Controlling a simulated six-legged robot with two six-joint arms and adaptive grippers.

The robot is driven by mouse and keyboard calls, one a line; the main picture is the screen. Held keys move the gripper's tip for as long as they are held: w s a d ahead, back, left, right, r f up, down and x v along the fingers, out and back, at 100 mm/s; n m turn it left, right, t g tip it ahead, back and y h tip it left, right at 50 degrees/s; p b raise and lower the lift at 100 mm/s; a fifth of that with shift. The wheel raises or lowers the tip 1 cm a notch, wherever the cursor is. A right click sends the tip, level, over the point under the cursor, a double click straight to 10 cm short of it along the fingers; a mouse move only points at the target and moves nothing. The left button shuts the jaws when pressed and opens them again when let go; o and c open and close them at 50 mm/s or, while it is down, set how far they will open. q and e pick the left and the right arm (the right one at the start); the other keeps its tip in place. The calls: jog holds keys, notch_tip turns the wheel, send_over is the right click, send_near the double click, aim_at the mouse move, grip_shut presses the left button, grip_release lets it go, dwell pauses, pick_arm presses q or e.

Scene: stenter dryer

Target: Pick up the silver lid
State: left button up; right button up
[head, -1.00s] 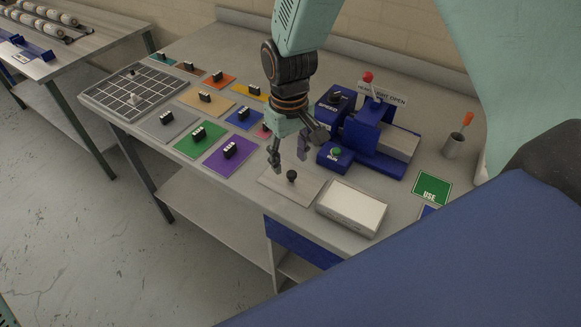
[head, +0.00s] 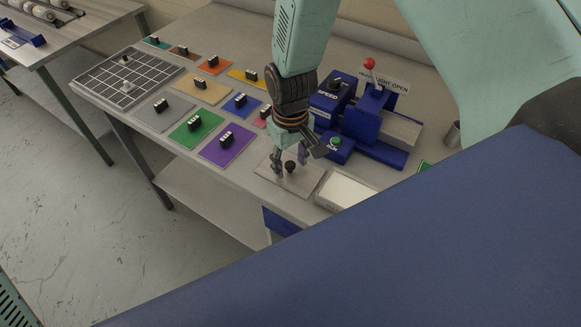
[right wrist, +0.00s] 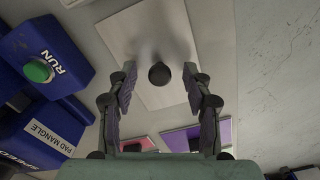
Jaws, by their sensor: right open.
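The silver lid (head: 303,182) is a flat light-grey plate with a black round knob (head: 290,166), lying near the front edge of the bench. In the right wrist view the lid (right wrist: 155,35) shows with its knob (right wrist: 159,74) between the two fingertips. My right gripper (head: 289,164) is open, pointing down over the lid, with a finger on either side of the knob. The fingers (right wrist: 161,82) appear apart from the knob. My left gripper is not in view.
A blue pad mangle (head: 375,125) with a red-topped lever and green RUN button stands just behind the lid. A white-topped tray (head: 345,191) sits right of it. Coloured swatches with black handles, such as purple (head: 227,149), lie to the left, near a gridded tray (head: 128,78).

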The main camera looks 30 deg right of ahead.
jog(key=shift+f, duration=0.5)
jog(key=shift+r, duration=0.1)
jog(key=c, duration=0.3)
grip_shut()
